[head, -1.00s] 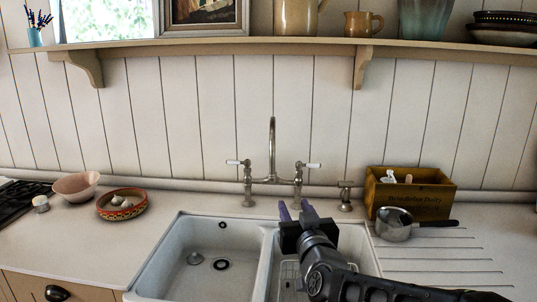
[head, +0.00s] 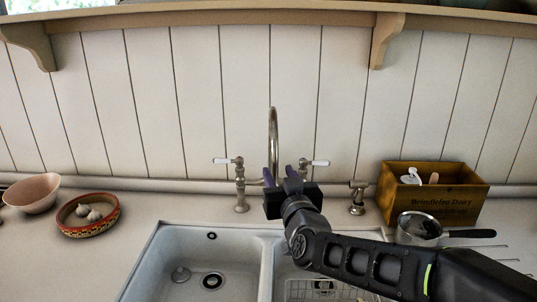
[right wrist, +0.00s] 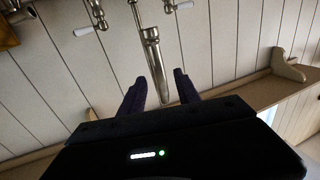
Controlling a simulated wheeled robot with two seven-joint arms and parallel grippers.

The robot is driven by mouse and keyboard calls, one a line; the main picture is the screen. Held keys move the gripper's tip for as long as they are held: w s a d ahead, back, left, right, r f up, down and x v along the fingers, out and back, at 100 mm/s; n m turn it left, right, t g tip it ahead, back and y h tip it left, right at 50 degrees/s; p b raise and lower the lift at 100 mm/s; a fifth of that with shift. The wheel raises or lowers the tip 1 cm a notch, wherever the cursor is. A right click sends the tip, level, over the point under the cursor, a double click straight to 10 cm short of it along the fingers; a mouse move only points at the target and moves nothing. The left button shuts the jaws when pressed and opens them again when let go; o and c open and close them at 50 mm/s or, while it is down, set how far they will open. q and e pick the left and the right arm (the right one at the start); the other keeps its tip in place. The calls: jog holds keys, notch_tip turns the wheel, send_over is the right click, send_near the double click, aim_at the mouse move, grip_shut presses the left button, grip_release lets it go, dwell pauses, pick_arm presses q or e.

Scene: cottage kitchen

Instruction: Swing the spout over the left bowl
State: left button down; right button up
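The metal spout (head: 273,135) rises as a tall arch from the bridge tap behind the sink. It appears to point forward, near the divider between the bowls. The left bowl (head: 165,262) is white, empty, with a round drain. My right gripper (head: 281,176) is open in front of the tap, hiding the spout's lower part and the bridge. In the right wrist view the spout (right wrist: 152,50) runs down between the two spread dark fingers (right wrist: 158,90), with gaps at both sides. I cannot tell how deep it sits between them. My left gripper is out of view.
White-handled taps (head: 239,180) flank the spout. The right bowl (head: 290,270) holds a wire rack, partly behind my arm. A wooden box (head: 432,200) and a pan (head: 418,228) stand right; a patterned dish (head: 88,220) and pink bowl (head: 32,195) stand left. A shelf (head: 200,14) runs above.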

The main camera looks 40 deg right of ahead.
jog(key=shift+s, duration=0.15)
jog(key=p+x, duration=0.2)
jog(key=x, duration=0.6)
jog(key=shift+c, duration=0.2)
jog(key=shift+a, duration=0.1)
grip_shut()
dwell(1.3)
